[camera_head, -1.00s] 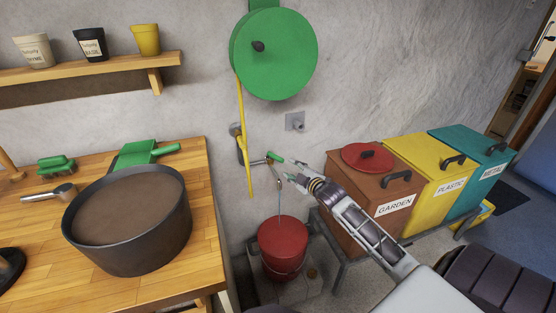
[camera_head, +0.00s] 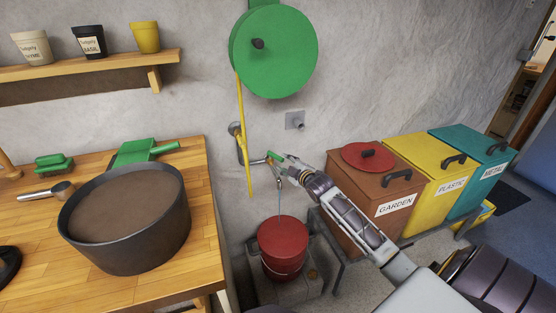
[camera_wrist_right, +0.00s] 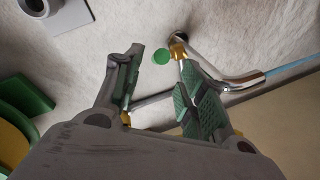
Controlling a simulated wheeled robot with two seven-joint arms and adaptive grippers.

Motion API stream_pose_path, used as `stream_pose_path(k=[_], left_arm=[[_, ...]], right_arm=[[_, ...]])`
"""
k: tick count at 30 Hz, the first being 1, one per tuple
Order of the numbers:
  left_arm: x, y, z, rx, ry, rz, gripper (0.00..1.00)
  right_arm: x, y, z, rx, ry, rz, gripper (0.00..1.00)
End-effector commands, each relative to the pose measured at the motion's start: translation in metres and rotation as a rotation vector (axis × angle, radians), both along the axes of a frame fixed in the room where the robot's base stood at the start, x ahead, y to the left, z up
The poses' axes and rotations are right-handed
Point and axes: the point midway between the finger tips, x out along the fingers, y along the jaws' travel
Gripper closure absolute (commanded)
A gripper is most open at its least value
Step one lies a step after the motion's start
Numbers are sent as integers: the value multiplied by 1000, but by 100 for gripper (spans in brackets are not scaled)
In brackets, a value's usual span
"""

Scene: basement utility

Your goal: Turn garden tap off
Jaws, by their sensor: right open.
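The garden tap (camera_head: 279,180) is on the grey wall, with a green handle (camera_head: 274,156) and a metal spout. A thin stream falls from the spout to the red bucket (camera_head: 283,246) below; it shows blue at the spout mouth in the right wrist view. My right gripper (camera_head: 281,163) is at the tap, open, with its fingertips close to the handle. In the right wrist view, the handle's round green end (camera_wrist_right: 161,56) appears between the open fingers (camera_wrist_right: 160,66); contact cannot be told. My left gripper is out of view.
A green hose reel (camera_head: 285,55) hangs above with its yellow hose (camera_head: 241,120) left of the tap. Brown, yellow and teal bins (camera_head: 372,190) stand at right. A wooden bench (camera_head: 205,200) with a large dark pot (camera_head: 110,250) is at left.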

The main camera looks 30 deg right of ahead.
Motion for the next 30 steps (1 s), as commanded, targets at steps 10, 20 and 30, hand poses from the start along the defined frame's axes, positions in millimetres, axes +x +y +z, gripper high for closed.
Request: stream_pose_path(k=[10,20,30], left_arm=[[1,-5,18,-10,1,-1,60],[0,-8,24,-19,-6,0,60],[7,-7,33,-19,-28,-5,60]], right_arm=[[24,-2,-5,1,-1,0,59],[46,-4,-10,1,-1,-1,59],[68,-6,-15,2,0,0,59]])
